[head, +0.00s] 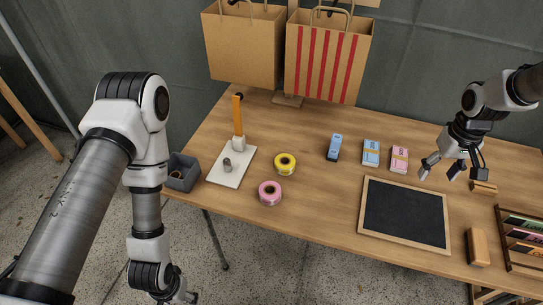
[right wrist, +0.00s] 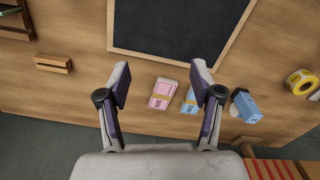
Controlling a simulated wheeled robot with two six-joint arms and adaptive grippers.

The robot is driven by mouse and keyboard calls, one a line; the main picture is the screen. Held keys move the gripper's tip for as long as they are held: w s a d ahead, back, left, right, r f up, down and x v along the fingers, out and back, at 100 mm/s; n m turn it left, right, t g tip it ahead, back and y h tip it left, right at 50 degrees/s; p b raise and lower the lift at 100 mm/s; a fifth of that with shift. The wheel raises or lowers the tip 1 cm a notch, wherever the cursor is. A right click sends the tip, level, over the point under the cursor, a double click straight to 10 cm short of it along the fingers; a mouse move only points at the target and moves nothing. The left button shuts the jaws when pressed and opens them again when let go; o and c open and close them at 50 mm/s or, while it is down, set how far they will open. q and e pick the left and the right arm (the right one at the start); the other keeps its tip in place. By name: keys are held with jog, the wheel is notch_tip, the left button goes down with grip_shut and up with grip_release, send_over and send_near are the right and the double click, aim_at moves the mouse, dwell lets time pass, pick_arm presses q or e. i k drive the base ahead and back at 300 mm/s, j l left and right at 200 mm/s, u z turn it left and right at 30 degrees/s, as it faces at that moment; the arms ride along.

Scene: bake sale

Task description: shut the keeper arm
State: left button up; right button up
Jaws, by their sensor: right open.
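The keeper arm (head: 238,114) is a thin orange bar in the head view. It stands upright from a pale hinge block (head: 239,143) on a white base plate (head: 226,180) at the table's left. A short grey post (head: 227,164) stands on the same plate, apart from the bar. My right gripper (head: 452,174) is open and empty above the table's right part, far from the keeper arm. Its spread fingers also show in the right wrist view (right wrist: 160,75). My left arm hangs left of the table; its gripper is mostly cut off at the bottom edge.
A yellow roll (head: 285,163) and a pink roll (head: 270,192) lie right of the plate; a grey bin (head: 182,172) is left. A blue device (head: 334,147), blue pack (head: 371,153), pink pack (head: 399,159) and chalkboard (head: 405,213) lie further right. Paper bags (head: 243,45) hang behind.

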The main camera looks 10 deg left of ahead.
aim_at(236, 100)
jog(key=u, duration=0.5)
jog(key=i+j+u, duration=0.25)
jog(key=i, duration=0.25)
